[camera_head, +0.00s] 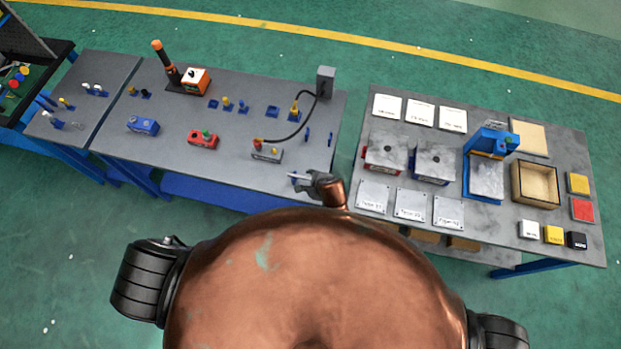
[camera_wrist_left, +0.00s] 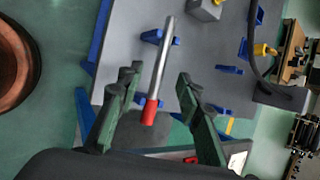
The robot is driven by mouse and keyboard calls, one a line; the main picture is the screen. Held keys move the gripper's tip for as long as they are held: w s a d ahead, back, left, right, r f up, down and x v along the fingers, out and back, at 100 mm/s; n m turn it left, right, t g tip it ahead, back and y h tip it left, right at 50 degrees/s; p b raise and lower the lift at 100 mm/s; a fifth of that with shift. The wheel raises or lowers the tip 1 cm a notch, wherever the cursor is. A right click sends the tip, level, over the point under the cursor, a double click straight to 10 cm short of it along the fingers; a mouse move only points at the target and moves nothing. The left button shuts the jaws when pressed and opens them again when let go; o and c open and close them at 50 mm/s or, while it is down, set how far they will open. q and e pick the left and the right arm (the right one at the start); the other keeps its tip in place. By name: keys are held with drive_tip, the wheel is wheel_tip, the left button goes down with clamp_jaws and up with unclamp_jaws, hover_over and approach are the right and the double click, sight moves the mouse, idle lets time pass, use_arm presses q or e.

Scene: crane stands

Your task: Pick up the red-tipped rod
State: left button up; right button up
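The red-tipped rod (camera_wrist_left: 163,62) is a slim silver bar with a red end. In the left wrist view it lies across a blue holder (camera_wrist_left: 152,37), with its red end towards the camera. My left gripper (camera_wrist_left: 159,76) is open, with one finger on each side of the rod and a gap visible on both sides. In the head view my left gripper (camera_head: 320,185) is at the near right edge of the grey table, and the silver part of the rod (camera_head: 298,177) sticks out to its left. The red end is hidden there. My right gripper is not in view.
The grey table (camera_head: 235,150) holds a grey block (camera_head: 267,153) with a black cable, a red block (camera_head: 203,139), a blue block (camera_head: 143,125) and several small blue holders. A second table (camera_head: 465,225) with a blue press (camera_head: 488,150) stands at the right.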

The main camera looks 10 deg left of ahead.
sight(304, 178)
use_arm(q)
drive_tip(key=p+x, duration=0.1)
drive_tip(key=x, duration=0.4)
drive_tip(key=shift+w+a, duration=0.1)
drive_tip(key=shift+a, duration=0.1)
drive_tip(key=shift+c, duration=0.2)
clamp_jaws()
